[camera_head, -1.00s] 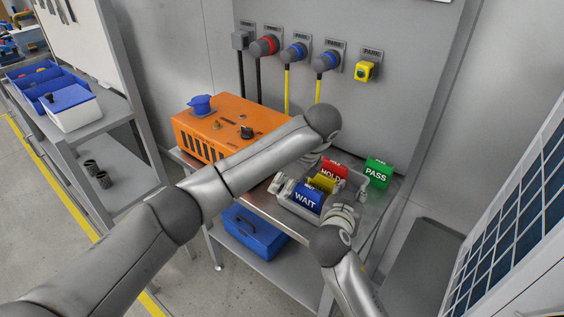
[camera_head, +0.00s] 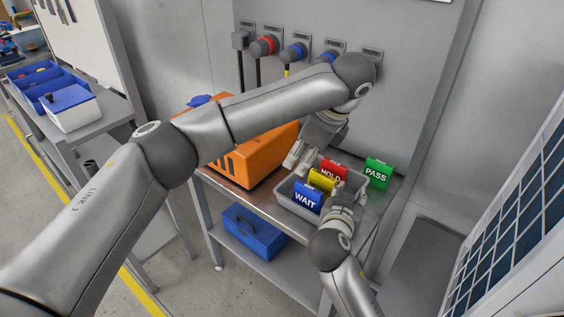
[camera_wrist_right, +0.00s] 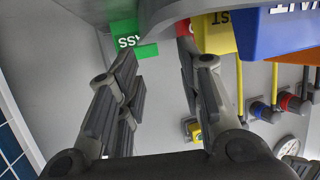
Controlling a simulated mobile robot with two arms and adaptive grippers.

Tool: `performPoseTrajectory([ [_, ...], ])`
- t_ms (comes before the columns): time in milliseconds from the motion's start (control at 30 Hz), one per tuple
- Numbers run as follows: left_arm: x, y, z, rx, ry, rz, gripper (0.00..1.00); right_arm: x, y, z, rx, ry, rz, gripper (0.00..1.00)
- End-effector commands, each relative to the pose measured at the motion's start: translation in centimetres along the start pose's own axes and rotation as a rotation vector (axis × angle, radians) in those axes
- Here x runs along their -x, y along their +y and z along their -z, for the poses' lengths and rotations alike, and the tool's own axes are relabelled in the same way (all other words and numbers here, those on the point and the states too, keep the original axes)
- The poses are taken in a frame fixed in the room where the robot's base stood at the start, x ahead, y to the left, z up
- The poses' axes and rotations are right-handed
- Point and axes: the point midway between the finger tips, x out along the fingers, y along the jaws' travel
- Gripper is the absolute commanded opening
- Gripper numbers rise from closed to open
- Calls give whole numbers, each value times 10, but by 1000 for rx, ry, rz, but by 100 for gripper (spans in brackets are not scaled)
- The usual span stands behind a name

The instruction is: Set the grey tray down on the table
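The grey tray (camera_head: 286,201) rests on the metal table (camera_head: 240,192), at the table's right part. It carries a blue WAIT block (camera_head: 307,198), a yellow block (camera_head: 322,180) and a red HOLD block (camera_head: 333,171). My left gripper (camera_head: 297,163) is raised just behind the tray's left end, clear of it; its fingers look apart and empty. My right gripper (camera_head: 347,194) is at the tray's right end. In the right wrist view its fingers (camera_wrist_right: 163,75) are spread with an empty gap, close to the tray's grey underside or wall (camera_wrist_right: 172,10).
A green PASS block (camera_head: 378,172) stands on the table right of the tray. An orange pump unit (camera_head: 255,160) takes the table's left part, partly behind my left arm. A blue toolbox (camera_head: 254,232) lies on the lower shelf. Plugs and cables (camera_head: 295,52) hang on the wall.

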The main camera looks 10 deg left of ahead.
Motion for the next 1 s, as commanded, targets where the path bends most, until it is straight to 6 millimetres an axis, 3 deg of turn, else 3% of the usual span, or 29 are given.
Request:
performPoseTrajectory([
  [300,0,0,0,0,0,0,27,65,-1,-1,-6,-3,4,34],
  [500,0,0,0,0,0,0,27,96,0,0,-4,-2,1,34],
  [700,0,0,0,0,0,0,27,108,0,0,-3,-1,1,34],
  [1000,0,0,0,0,0,0,27,108,1,0,-3,-1,0,34],
])
